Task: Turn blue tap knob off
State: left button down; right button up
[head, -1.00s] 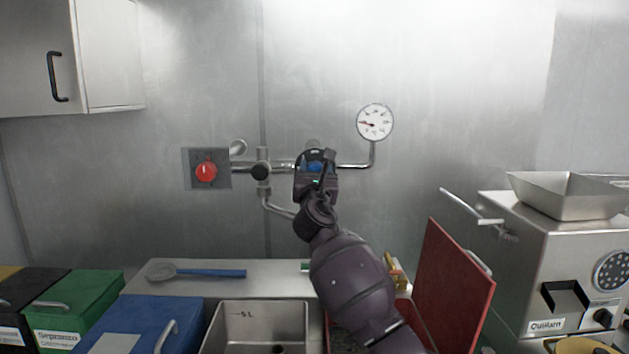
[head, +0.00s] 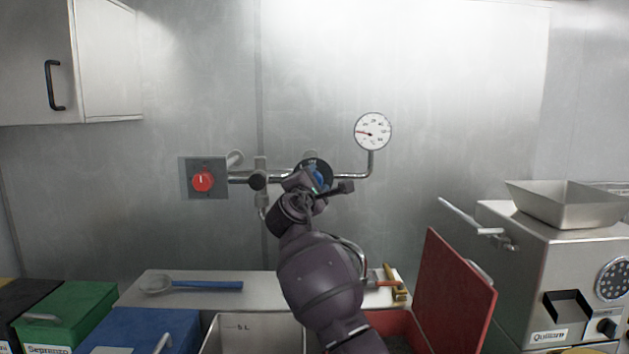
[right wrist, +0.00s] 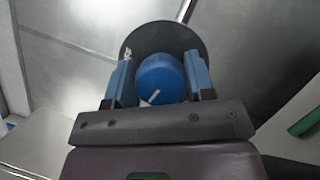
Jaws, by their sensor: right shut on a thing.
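The blue tap knob (right wrist: 162,78) is round with a white mark on its face, set on a dark round plate (right wrist: 140,38) on the wall pipe. In the head view the knob (head: 319,178) is partly hidden by my gripper. My right gripper (right wrist: 159,80) has its two fingers on either side of the knob and is shut on it. In the head view the right gripper (head: 318,183) is rolled to one side. The white mark shows slanted in the right wrist view. My left gripper is not in view.
A red knob (head: 203,181) on a grey plate is left along the wall. A pressure gauge (head: 373,131) sits above right. Below are a metal sink (head: 228,335), a blue-handled ladle (head: 205,285) and a red lid (head: 455,290). A steel grinder (head: 540,265) stands at right.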

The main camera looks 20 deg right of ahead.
jog(key=m+g+p, duration=0.1)
jog(key=m, duration=0.3)
jog(key=shift+f+g, duration=0.1)
jog(key=shift+g, duration=0.2)
jog(key=m+g+y+p, duration=0.1)
jog(key=m, duration=0.2)
jog(key=shift+p, duration=0.3)
jog(key=m+y+p, duration=0.1)
jog(key=m, duration=0.1)
jog(key=shift+m+g, duration=0.3)
jog(key=shift+g, duration=0.1)
jog(key=m+y+p, duration=0.1)
jog(key=m+p, duration=0.1)
jog(key=m, duration=0.1)
jog(key=shift+f, duration=0.15)
jog(key=shift+f+m+y+p, duration=0.1)
jog(key=shift+m+y+p, duration=0.4)
jog(key=o, duration=0.9)
